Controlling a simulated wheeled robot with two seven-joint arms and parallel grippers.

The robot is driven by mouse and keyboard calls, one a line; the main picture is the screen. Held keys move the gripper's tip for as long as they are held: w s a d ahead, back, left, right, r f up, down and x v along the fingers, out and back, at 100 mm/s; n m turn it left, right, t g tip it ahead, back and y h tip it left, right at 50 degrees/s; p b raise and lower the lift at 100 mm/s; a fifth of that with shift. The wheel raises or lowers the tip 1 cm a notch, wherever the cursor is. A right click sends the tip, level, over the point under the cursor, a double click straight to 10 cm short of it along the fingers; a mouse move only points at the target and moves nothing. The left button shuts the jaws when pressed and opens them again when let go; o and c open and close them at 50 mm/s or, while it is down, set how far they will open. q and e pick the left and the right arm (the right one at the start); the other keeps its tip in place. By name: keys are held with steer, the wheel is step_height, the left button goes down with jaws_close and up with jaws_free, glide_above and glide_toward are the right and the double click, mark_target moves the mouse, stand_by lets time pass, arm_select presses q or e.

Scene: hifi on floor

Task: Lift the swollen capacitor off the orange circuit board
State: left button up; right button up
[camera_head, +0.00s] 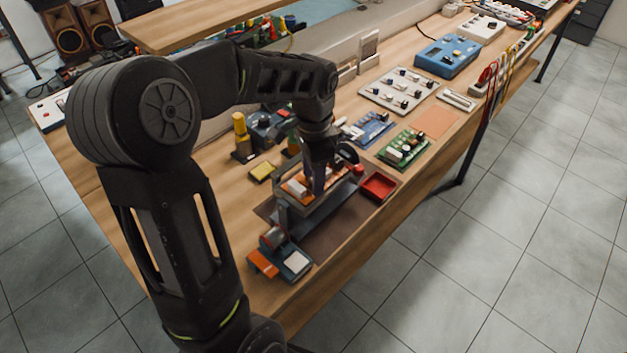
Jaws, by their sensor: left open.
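The orange circuit board (295,189) is held in a grey metal board holder (283,215) on a dark mat on the workbench. White and dark components show on the board. My left gripper (317,190) points down over the right part of the board, its fingers among or just above the components. It is open. The swollen capacitor cannot be picked out; the gripper and arm hide part of the board. My right gripper is not in view.
A red tray (378,186) sits just right of the holder. A green board (403,149) and a blue board (368,129) lie behind it. A yellow-topped tool (240,135) stands to the left. The mat's front part (330,238) is clear, near the bench edge.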

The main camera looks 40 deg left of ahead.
arm_select(q)
steer(key=shift+f, duration=0.25)
steer(key=shift+c, duration=0.2)
jaws_close()
stand_by(0.5)
